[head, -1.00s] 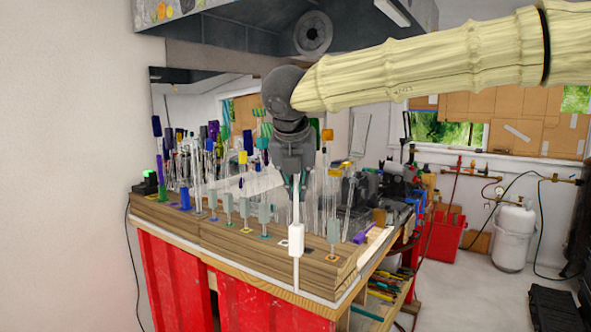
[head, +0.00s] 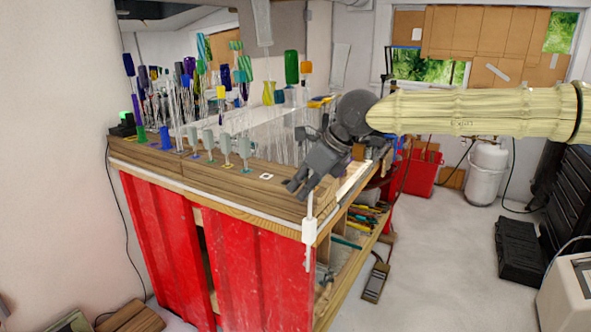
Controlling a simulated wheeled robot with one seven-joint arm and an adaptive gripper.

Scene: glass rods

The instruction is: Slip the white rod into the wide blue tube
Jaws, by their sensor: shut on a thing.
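My gripper (head: 299,189) is off the front right corner of the wooden bench block, tilted down and to the left. It is shut on the white rod (head: 310,203). The rod hangs upright below the gripper, with a thick white block (head: 309,231) low on it, in front of the bench corner. The contact at the fingers is too small to see clearly. I cannot tell which is the wide blue tube.
Several pale grey-green upright pieces (head: 209,139) stand along the block's front. Many thin glass rods with coloured tops crowd behind them. The wooden block (head: 255,193) is bare near its front right. Red cabinet doors (head: 255,265) are below.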

